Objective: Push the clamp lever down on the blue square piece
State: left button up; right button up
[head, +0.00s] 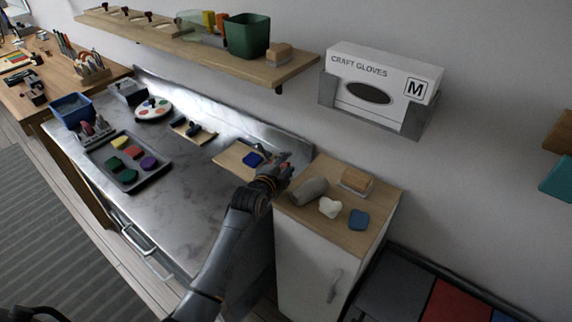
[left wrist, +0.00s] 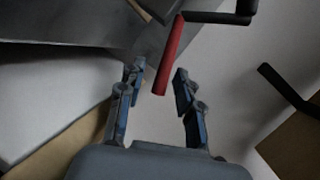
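The blue square piece (head: 253,159) lies on a pale wooden board (head: 231,159) at the back right of the metal-topped bench. My left gripper (head: 286,160) is just right of it, near the bench's right end, with the arm reaching up from below. In the left wrist view the gripper (left wrist: 158,80) is open, its two fingers apart. A red-handled lever (left wrist: 172,55) on a dark bar shows between and beyond the fingertips; I cannot tell if they touch it. The clamp is small and partly hidden by my gripper in the head view. My right gripper is not seen.
A cabinet top (head: 326,228) at right holds a grey roll (head: 308,191), a white heart (head: 330,207) and a blue piece (head: 358,219). A tray of coloured pieces (head: 148,180) is at left. A shelf (head: 220,56) and a glove box (head: 383,78) are above.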

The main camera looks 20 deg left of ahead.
pick_arm(q)
grip_shut()
